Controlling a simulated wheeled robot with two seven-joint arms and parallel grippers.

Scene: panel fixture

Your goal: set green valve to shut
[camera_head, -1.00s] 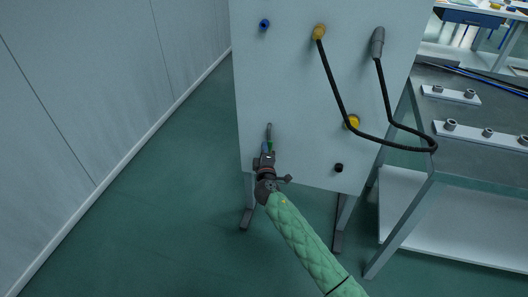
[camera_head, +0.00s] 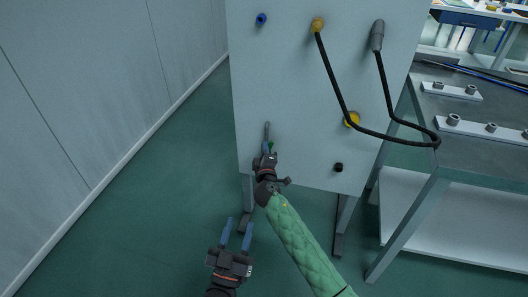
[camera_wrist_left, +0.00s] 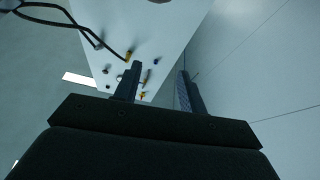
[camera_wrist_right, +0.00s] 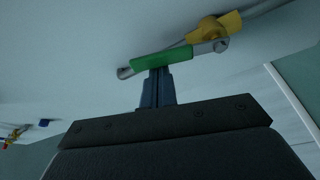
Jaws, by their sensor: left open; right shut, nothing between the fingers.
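The green valve handle (camera_wrist_right: 165,60) lies nearly level in the right wrist view, a green sleeve on a grey lever beside a yellow valve body (camera_wrist_right: 216,27). In the head view the green handle (camera_head: 270,147) is a small patch low on the white panel (camera_head: 290,100), mostly hidden by my right gripper (camera_head: 268,156). My right gripper (camera_wrist_right: 157,72) is shut and empty, its fingertips at the handle's lower edge; I cannot tell whether they touch. My left gripper (camera_head: 238,222) is open and empty, below the panel; its spread fingers also show in the left wrist view (camera_wrist_left: 160,70).
A black cable loops from a yellow fitting (camera_head: 317,25) and a grey plug (camera_head: 377,36) on the panel. A yellow round part (camera_head: 351,120) and a black knob (camera_head: 339,167) sit lower. A grey bench (camera_head: 470,160) stands right; floor left is clear.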

